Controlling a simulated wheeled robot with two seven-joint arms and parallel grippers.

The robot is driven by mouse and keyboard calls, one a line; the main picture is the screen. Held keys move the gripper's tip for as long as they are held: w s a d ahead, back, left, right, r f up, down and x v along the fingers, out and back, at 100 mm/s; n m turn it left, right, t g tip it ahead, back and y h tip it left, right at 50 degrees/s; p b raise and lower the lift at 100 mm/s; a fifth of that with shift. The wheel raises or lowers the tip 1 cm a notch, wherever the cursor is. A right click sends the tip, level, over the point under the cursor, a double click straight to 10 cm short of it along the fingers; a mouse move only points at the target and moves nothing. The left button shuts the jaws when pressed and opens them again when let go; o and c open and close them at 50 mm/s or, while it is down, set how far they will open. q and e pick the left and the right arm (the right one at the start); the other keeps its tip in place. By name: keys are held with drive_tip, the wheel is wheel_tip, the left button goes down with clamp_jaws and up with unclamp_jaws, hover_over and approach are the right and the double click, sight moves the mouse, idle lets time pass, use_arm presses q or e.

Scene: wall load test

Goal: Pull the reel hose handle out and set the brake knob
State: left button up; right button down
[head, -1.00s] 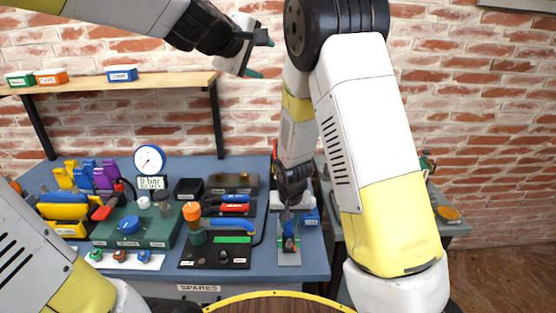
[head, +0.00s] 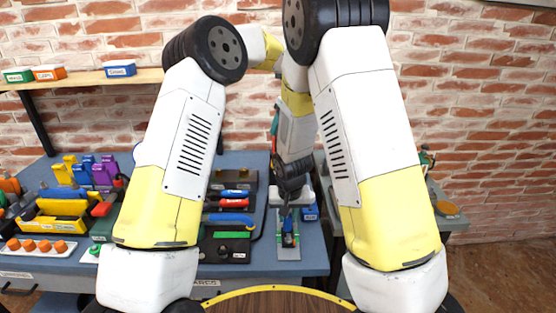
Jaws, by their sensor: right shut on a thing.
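My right gripper (head: 287,209) points down at the right part of the blue bench and is shut on a small blue part (head: 288,228). That part stands on a grey plate (head: 288,253), and the fingers hide its top. I cannot tell whether it is the hose handle or the brake knob. My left arm rises across the middle and bends behind my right arm. Only a teal piece, seemingly a fingertip of my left gripper (head: 274,120), shows there, so its opening is hidden. I cannot make out a reel clearly.
A black board with a blue-handled tool (head: 232,219) lies left of the grey plate. A blue box (head: 310,212) stands just right of it. Yellow bins (head: 60,208) and a strip of orange knobs (head: 44,246) are at the left. A wooden shelf (head: 90,78) is above.

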use_arm(q)
drive_tip(key=shift+n+g, duration=0.6)
drive_tip(key=shift+g, duration=0.1)
drive_tip(key=f, duration=0.4)
drive_tip(key=w+a+f, duration=0.1)
drive_tip(key=f, duration=0.4)
drive_tip(key=a+f, duration=0.1)
drive_tip(key=f, duration=0.3)
drive_tip(key=shift+w+f, duration=0.15)
drive_tip(key=shift+f, duration=0.25)
clamp_jaws()
